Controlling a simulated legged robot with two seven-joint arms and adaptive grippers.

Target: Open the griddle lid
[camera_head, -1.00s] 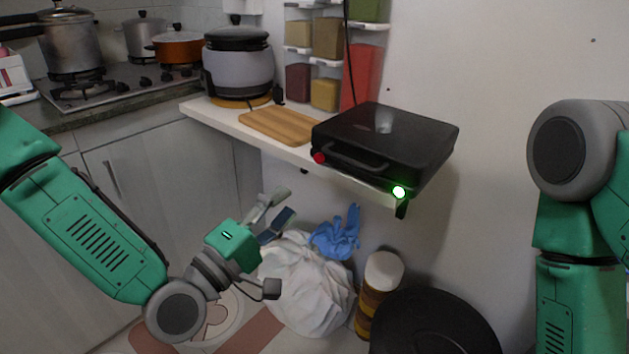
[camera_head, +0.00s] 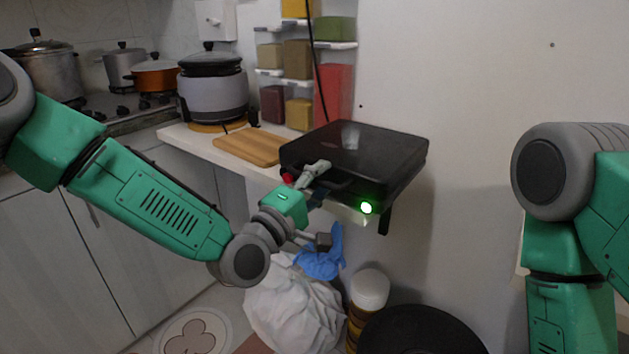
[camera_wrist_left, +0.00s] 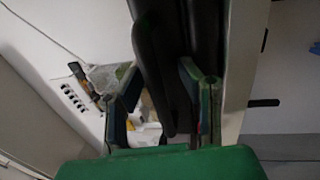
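The black griddle (camera_head: 385,152) sits on the wall shelf with its flat lid shut. A red spot (camera_head: 288,178) and a glowing green light (camera_head: 366,208) mark its front edge. My left gripper (camera_head: 320,204) is open at the griddle's front, partly covering the handle in the head view. In the left wrist view, the dark handle (camera_wrist_left: 155,65) lies between the spread fingers (camera_wrist_left: 162,100), with space beside it. I cannot tell whether a finger touches it. My right arm shows at the right, but its gripper is out of view.
A wooden board (camera_head: 250,147) and a rice cooker (camera_head: 213,92) stand on the shelf (camera_head: 190,139) left of the griddle. Spice containers (camera_head: 297,58) hang behind. A blue glove (camera_head: 320,265), a white bag (camera_head: 290,310) and a black bin (camera_head: 420,325) are below.

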